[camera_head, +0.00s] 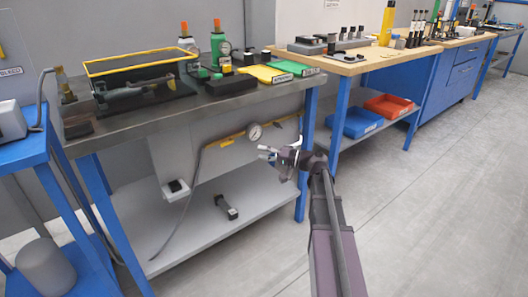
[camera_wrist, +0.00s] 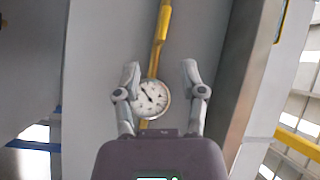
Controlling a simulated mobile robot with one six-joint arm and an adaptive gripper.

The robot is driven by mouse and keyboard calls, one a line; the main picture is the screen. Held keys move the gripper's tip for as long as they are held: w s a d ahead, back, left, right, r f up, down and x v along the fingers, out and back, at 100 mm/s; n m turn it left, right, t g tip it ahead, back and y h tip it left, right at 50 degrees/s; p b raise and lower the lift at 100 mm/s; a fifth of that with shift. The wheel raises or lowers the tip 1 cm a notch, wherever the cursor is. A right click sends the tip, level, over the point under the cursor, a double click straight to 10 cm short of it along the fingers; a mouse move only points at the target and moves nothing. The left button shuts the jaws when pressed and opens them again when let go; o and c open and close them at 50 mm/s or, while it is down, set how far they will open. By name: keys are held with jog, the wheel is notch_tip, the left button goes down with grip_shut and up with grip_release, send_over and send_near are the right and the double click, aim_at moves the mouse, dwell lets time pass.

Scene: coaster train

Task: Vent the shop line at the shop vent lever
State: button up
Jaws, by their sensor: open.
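My gripper (camera_head: 270,157) is open and empty below the front edge of the dark-topped bench, close to the round white gauge (camera_head: 255,132). The gauge sits on a yellow pipe (camera_head: 285,121) on the grey panel under the bench top. In the wrist view my two fingers (camera_wrist: 160,72) are spread apart, with the gauge (camera_wrist: 152,99) showing between them, nearer the left finger. The yellow pipe (camera_wrist: 160,35) runs up from it. I cannot tell whether the fingers touch anything. I cannot clearly make out the shop vent lever in either view.
The dark bench top (camera_head: 150,122) overhangs the pipe. Below is a grey shelf (camera_head: 190,240) with a dark tool (camera_head: 226,207). A grey hose (camera_head: 191,188) hangs at left. A blue leg (camera_head: 305,160) stands behind my arm. Floor at right is clear.

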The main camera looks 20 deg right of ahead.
jog(key=shift+s+a+t+h+p, duration=0.3)
jog(key=shift+s+a+t+h, duration=0.1)
jog(key=shift+s+t+h, duration=0.4)
jog(key=shift+s, duration=0.1)
dwell(0.4)
jog(key=s+a+f+n+g+h+p, duration=0.2)
jog(key=s+a+f+n+g+h, duration=0.15)
jog(key=s+a+f+g, duration=0.6)
jog(key=s+f+g+h+p, duration=0.1)
jog(key=s+f+h, duration=0.2)
jog(key=s+h, duration=0.2)
jog(key=s+f+g+h, duration=0.2)
jog(key=s+f+h, duration=0.1)
jog(key=s+h, duration=0.2)
notch_tip(320, 180, up, 38)
jog(key=p, duration=3.8)
jog(key=shift+a, duration=0.45)
